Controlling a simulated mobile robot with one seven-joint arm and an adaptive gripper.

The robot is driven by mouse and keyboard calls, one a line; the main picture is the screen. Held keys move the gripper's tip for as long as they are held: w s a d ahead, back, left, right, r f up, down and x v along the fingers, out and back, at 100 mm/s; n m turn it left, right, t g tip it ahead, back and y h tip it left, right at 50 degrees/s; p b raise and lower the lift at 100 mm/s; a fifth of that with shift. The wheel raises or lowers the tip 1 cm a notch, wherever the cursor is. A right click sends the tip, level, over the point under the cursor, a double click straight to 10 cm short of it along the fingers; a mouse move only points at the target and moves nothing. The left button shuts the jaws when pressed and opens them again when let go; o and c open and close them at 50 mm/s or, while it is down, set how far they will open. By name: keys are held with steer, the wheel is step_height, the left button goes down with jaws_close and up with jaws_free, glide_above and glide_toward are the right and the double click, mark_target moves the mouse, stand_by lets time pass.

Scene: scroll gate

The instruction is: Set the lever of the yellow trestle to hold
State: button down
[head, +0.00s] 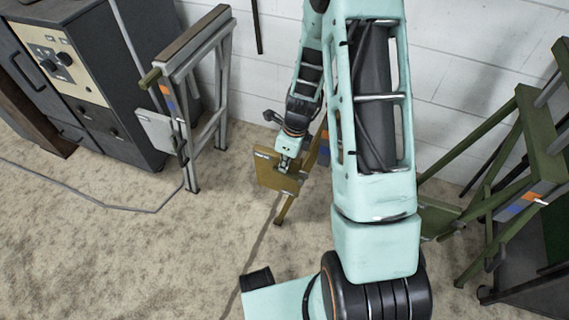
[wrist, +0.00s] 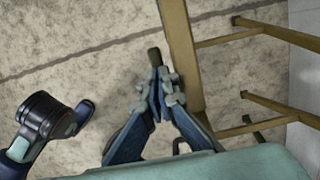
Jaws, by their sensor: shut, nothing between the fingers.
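The yellow trestle (head: 272,178) stands near the wall, mostly behind my arm in the head view. Its flat yellow panel with a small pale label faces the camera. In the wrist view its yellow legs and rails (wrist: 181,50) run along the right side. My gripper (head: 284,164) is at the panel's upper edge in the head view. In the wrist view my gripper (wrist: 158,82) is shut and empty, beside a yellow beam. A short dark stub (wrist: 155,56), perhaps the lever's end, shows just past the fingertips; contact and the lever's setting cannot be told.
A grey trestle (head: 193,110) with a pale panel stands at left next to a dark cabinet (head: 80,75). A green trestle (head: 535,145) stands at right. A cable (head: 95,200) lies on the floor at left. The front left floor is clear.

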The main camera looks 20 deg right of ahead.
mark_target(277, 171)
steer(key=shift+w+a+f+g+h+p, duration=0.2)
steer(key=shift+a+f+g+h+p, duration=0.3)
steer(key=shift+p, duration=0.95)
steer(key=shift+w+f+g+h+p, duration=0.1)
steer(key=shift+f+g+h+p, duration=0.25)
steer(key=shift+h+p, duration=0.45)
steer(key=shift+w+a+f+g+h+p, duration=0.1)
steer(key=shift+f+g+h+p, duration=0.05)
steer(key=shift+f+g+h, duration=0.25)
steer(key=shift+w+a+f+g+h+p, duration=0.15)
steer(key=shift+f+g+h, duration=0.1)
steer(key=shift+f+h, duration=0.15)
steer(key=shift+f+g+h+b, duration=0.6)
steer(key=shift+f+h+b, duration=0.25)
steer(key=shift+f+h, duration=0.1)
steer(key=shift+f+b, duration=0.25)
steer(key=shift+b, duration=0.1)
steer(key=shift+b+x, duration=2.45)
steer(key=shift+x, duration=0.45)
